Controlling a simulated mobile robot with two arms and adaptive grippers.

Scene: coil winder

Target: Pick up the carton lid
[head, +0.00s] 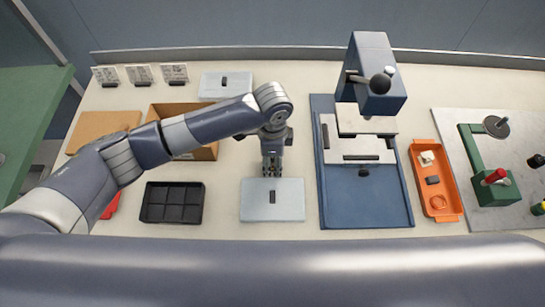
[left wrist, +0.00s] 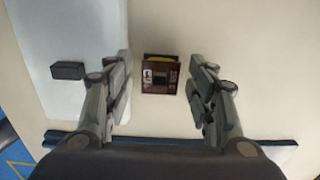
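Two pale grey plates with black knobs look like lids: one (head: 254,204) lies at the front right of the black tray, the other (head: 210,88) behind the open brown carton (head: 208,153). I cannot tell for sure which is the carton lid. My left gripper (head: 272,172) points down near the front plate's back edge. In the left wrist view my left gripper (left wrist: 160,95) is open. A pale plate (left wrist: 50,30) with a black knob lies left of its fingers. A small brown part (left wrist: 160,84) shows between the fingers, apart from both. My arm hides part of the carton.
A black divided tray (head: 173,220) stands left of the front plate. The blue press base (head: 325,180) is close to its right. An orange tray (head: 440,213) and a green winder (head: 474,150) stand farther right. A flat brown sheet (head: 103,124) lies left of the carton.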

